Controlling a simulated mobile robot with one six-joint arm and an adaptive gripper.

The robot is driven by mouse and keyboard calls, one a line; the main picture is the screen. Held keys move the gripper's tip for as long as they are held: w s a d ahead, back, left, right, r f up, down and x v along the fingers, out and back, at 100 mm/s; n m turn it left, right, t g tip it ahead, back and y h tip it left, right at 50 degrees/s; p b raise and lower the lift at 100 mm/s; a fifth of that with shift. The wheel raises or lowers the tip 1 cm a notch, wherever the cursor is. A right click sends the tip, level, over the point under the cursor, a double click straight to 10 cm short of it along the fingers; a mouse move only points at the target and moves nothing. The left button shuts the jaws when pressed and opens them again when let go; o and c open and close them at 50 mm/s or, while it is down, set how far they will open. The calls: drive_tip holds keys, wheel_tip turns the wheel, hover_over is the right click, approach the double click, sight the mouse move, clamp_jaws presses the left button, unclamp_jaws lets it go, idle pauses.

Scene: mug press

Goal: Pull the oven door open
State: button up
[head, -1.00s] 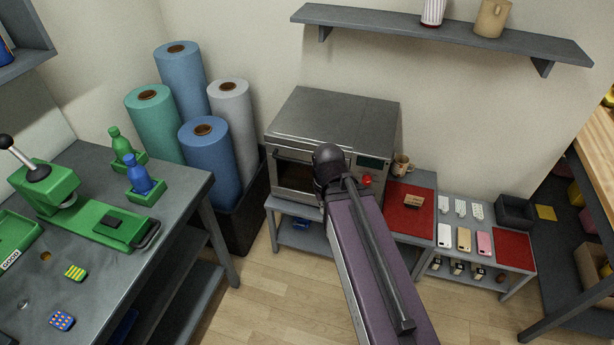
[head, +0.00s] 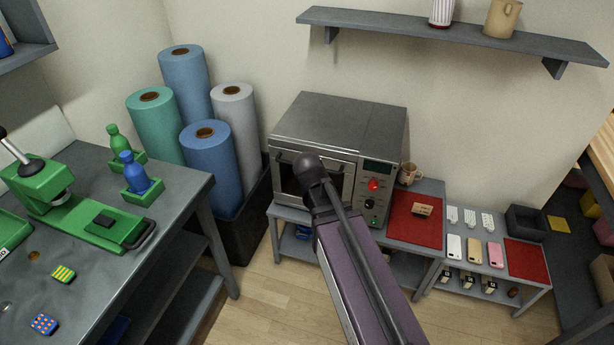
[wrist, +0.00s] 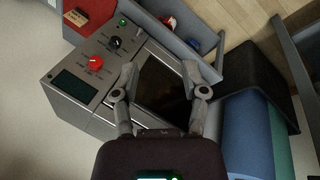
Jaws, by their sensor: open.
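The grey oven (head: 345,120) stands on a low grey table against the wall. Its door (head: 284,178) has a dark window and looks shut or nearly so; my arm hides part of it. In the wrist view the dark door window (wrist: 160,82) shows between the fingers, with the control panel (wrist: 92,72) and its red knob (wrist: 95,63) to the left. My gripper (wrist: 161,78) is open and empty, its fingers spread in front of the door. Whether they touch the door or handle I cannot tell. In the head view the fingers are hidden behind my wrist.
Rolls of material (head: 210,160) stand in a dark bin left of the oven. A red mat (head: 415,220) and a mug (head: 409,173) are on its right. A shelf (head: 450,35) hangs above. The wooden floor (head: 265,290) in front is clear.

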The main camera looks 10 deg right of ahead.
drive_tip(key=w+a+f+n+t+h+b, duration=0.2)
drive_tip(key=w+f+h+b, duration=0.1)
drive_tip(key=w+b, duration=0.25)
drive_tip(key=w+a+f+n+t+h+b, duration=0.1)
drive_tip(key=w+f+t+h+b, duration=0.15)
drive_tip(key=w+b, duration=0.3)
drive_tip(key=w+a+n+t+h+b, duration=0.3)
drive_tip(key=w+a+n+t+b, duration=0.1)
drive_tip(key=w+a+b, duration=0.3)
drive_tip(key=shift+w+a+f+b, duration=0.15)
drive_tip(key=shift+w+a+b, duration=0.25)
drive_tip(key=shift+a, duration=0.45)
drive_tip(key=shift+w+d, duration=0.1)
drive_tip(key=shift+b+x, duration=1.15)
drive_tip(key=shift+x, duration=5.65)
clamp_jaws()
